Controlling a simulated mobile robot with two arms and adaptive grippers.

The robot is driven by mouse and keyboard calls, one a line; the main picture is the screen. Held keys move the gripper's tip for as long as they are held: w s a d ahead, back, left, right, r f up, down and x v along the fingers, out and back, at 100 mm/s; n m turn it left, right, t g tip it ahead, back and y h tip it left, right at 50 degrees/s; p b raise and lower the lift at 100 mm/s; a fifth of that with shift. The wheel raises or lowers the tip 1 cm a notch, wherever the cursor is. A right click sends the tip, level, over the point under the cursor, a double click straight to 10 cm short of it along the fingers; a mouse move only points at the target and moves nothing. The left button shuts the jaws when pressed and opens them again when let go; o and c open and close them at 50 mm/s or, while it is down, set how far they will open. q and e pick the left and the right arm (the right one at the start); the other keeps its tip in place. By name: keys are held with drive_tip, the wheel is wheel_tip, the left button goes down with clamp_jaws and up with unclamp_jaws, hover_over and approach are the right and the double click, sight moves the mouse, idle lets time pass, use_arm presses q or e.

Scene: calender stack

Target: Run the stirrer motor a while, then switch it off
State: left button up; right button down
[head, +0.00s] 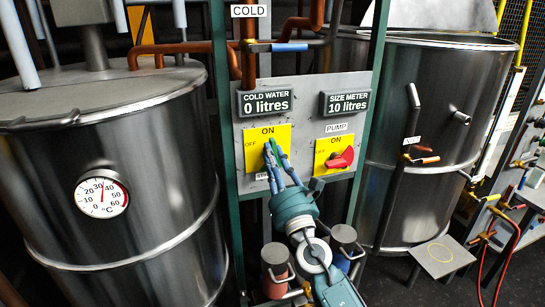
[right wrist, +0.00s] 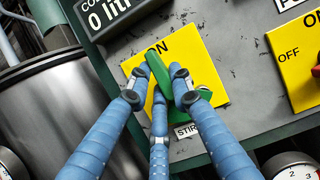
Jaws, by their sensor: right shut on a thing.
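The stirrer switch is a green knob (right wrist: 158,72) on a yellow plate (right wrist: 205,70), with a partly covered label starting "STIR" below it. Its long end points up toward the word ON. In the head view the yellow plate (head: 284,133) is on the left of the grey panel, left of the pump switch. My right gripper (head: 273,150) has its blue fingers shut around the green knob; the fingers (right wrist: 161,92) hide part of it in the right wrist view. My left gripper is not in view.
The red pump switch (head: 341,159) sits close by on the right. Displays above read cold water (head: 265,103) 0 litres and size meter (head: 346,103) 10 litres. Steel tanks stand left (head: 150,190) and right (head: 395,130). The left tank's thermometer (head: 101,196) shows.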

drive_tip(key=shift+d+r, duration=0.1)
drive_tip(key=c, duration=1.5)
unclamp_jaws()
drive_tip(key=v, duration=1.2)
idle(4.8)
